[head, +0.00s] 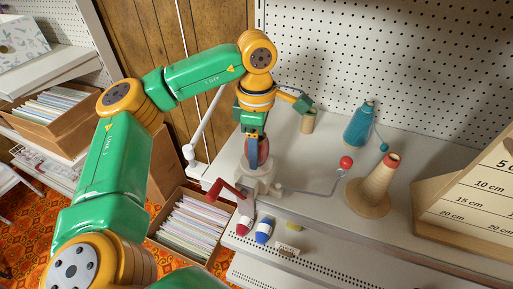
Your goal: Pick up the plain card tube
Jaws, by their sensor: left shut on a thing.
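The plain card tube (308,122) is a short tan cylinder standing upright at the back of the pale shelf in the head view. My left gripper (254,147) points down to the left of the tube, apart from it. It is shut on a small red and blue thing (264,152), partly hidden by the fingers, above a white stand. An orange and green piece reaches right from behind my left wrist and ends just above the tube, covering part of its top; I cannot tell whether they touch. My right gripper is not in view.
A red ball (346,162) sits on a thin rod. Red and blue bottles (263,230) lie at the front edge. A pegboard (390,60) closes the back.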

